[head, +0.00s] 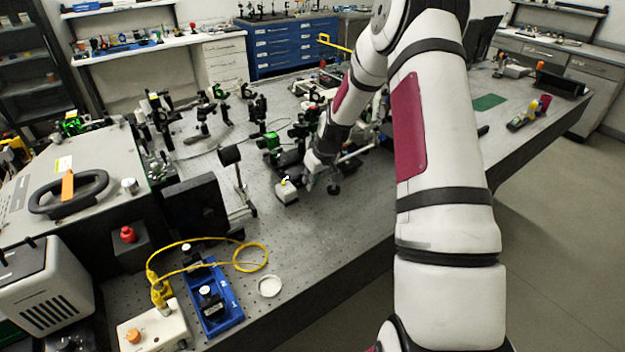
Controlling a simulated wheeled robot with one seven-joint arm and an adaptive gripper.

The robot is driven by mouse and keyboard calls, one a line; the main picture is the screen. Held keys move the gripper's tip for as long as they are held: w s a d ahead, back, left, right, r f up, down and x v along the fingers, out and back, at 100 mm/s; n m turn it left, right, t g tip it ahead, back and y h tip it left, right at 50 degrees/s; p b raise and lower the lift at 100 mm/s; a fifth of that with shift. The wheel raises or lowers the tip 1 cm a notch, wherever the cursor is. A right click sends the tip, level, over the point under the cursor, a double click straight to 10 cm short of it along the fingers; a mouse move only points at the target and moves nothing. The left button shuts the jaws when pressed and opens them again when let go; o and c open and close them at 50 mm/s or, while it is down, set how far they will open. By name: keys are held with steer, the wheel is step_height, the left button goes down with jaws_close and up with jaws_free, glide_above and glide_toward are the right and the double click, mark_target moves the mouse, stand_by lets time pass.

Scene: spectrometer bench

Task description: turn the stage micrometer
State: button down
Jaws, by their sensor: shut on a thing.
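My arm reaches down from the top right to the middle of the optical bench (320,235). My gripper (309,184) is small and partly hidden by its own wrist; it is shut on a small part among the mounts, at the stage micrometer. The micrometer itself is too small and covered to make out. A small grey box with a pale top (286,191) stands just left of the gripper. Dark and green optical mounts (273,145) stand just behind it.
A blue tray (228,318), a yellow cable (252,252) and a white round dish (269,287) lie in front. The bench's front middle is bare.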

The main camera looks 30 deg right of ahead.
steer(key=shift+f, duration=0.1)
steer(key=c, duration=1.5)
jaws_free()
steer(key=shift+c, duration=0.2)
steer(key=shift+r, duration=0.2)
steer(key=shift+s+r, duration=0.1)
steer(key=shift+r, duration=0.15)
steer(key=v, duration=1.1)
steer(key=shift+r, duration=0.1)
